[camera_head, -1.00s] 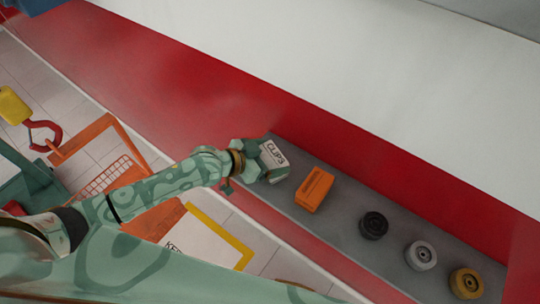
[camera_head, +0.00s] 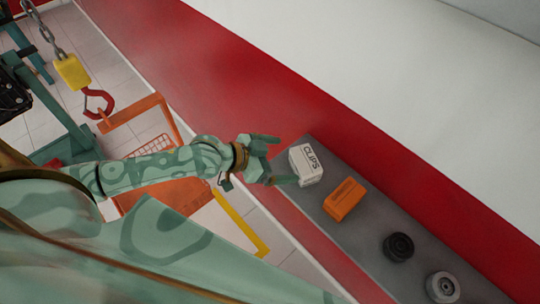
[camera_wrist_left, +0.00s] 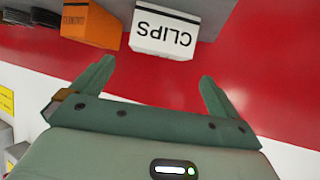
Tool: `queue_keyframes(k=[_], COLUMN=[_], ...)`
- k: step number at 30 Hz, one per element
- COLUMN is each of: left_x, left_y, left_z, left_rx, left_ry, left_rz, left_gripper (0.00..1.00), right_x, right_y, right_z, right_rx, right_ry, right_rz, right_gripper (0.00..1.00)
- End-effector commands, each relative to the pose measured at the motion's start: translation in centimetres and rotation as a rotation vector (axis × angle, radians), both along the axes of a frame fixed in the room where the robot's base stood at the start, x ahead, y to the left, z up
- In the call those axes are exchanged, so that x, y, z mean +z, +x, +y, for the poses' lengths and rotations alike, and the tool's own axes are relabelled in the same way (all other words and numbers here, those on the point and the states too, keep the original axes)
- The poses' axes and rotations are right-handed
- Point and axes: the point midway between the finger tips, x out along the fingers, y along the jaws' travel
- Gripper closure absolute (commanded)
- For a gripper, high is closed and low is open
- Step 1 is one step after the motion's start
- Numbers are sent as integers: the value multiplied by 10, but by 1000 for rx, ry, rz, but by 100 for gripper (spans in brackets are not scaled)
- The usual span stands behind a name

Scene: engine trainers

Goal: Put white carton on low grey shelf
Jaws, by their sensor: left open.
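The white carton (camera_head: 306,165), marked CLIPS, stands on the left end of the low grey shelf (camera_head: 380,216). In the left wrist view the carton (camera_wrist_left: 165,34) appears at the top, its label upside down. My left gripper (camera_head: 287,160) is open and empty, just left of the carton in the head view. In the left wrist view both fingers point toward the carton, with a gap of red surface between them and it. The carton's underside is hidden. My right gripper is in neither view.
An orange block (camera_head: 344,199) sits close beside the carton, then a black wheel (camera_head: 398,246) and a grey wheel (camera_head: 442,287) along the shelf. A red hook (camera_head: 99,103) hangs on a chain at the left. An orange frame stands below it.

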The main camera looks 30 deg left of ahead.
Motion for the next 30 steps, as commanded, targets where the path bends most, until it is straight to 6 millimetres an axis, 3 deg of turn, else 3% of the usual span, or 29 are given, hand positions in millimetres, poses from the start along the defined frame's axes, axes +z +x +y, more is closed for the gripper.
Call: queue_keyframes(k=[7, 20, 26, 30], left_x=[16, 11, -34, -147], left_y=[-22, -25, -33, -32], left_z=[19, 17, 8, 49], left_rx=[0, 0, 44, 186], left_ry=[-1, 15, 185, 301], left_rz=[1, -4, -21, 78], left_gripper=[0, 0, 0, 0], right_x=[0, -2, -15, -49], right_y=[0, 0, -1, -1], right_z=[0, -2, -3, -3], right_rx=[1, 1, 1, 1], right_ry=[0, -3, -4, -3], right_rz=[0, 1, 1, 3], right_gripper=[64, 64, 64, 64])
